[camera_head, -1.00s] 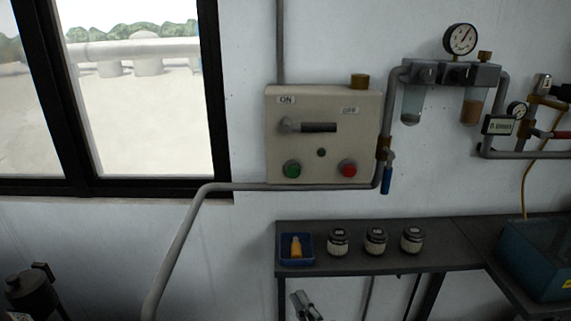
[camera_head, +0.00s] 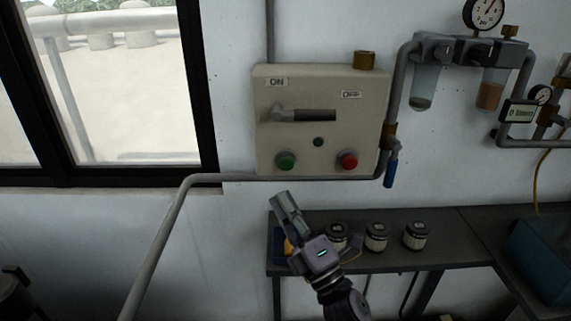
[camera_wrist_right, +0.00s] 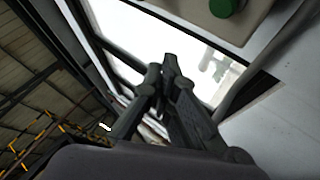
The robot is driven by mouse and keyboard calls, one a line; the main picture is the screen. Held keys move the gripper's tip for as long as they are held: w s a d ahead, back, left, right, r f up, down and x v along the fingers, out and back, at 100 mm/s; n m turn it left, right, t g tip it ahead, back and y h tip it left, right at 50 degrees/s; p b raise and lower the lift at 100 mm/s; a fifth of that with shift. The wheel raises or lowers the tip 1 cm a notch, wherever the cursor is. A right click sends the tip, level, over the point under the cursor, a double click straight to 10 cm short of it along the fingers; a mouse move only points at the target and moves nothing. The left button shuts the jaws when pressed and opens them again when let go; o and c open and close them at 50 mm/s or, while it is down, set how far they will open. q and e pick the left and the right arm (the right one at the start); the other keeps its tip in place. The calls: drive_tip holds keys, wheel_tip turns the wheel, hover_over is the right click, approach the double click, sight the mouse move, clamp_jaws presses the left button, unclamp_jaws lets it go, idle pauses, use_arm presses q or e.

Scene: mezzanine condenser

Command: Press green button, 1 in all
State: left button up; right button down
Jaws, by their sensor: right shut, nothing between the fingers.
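The green button (camera_head: 286,161) is at the lower left of a beige control box (camera_head: 318,100) on the wall. A red button (camera_head: 348,161) is at its lower right, with a grey lever (camera_head: 305,115) above them. My right gripper (camera_head: 283,200) is shut and empty, below the green button and apart from it. In the right wrist view, its fingers (camera_wrist_right: 165,75) are together, and the green button (camera_wrist_right: 225,6) shows at the top edge, right of the fingertips. My left gripper is not in view.
A grey pipe (camera_head: 225,177) runs just under the box. A dark shelf (camera_head: 440,225) below holds several small jars (camera_head: 376,237) and a blue tray (camera_head: 277,240) partly behind my gripper. A blue-handled valve (camera_head: 390,173) hangs right of the box.

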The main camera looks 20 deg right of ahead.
sight(286, 163)
drive_tip(key=shift+w, duration=0.1)
drive_tip(key=w+d+b, duration=0.1)
drive_tip(key=w+d, duration=0.1)
drive_tip(key=w, duration=0.6)
drive_tip(key=shift+w+d, duration=0.25)
drive_tip(key=shift+d, duration=0.05)
idle(1.0)
drive_tip(key=shift+f, duration=0.1)
drive_tip(key=shift+w+d+b, duration=0.1)
drive_tip(key=shift+w+b, duration=0.3)
drive_tip(key=shift+w+d, duration=0.15)
drive_tip(key=shift+w, duration=0.35)
idle(0.8)
drive_tip(key=shift+s, duration=0.1)
drive_tip(key=shift+s+a, duration=0.25)
drive_tip(key=shift+s, duration=0.6)
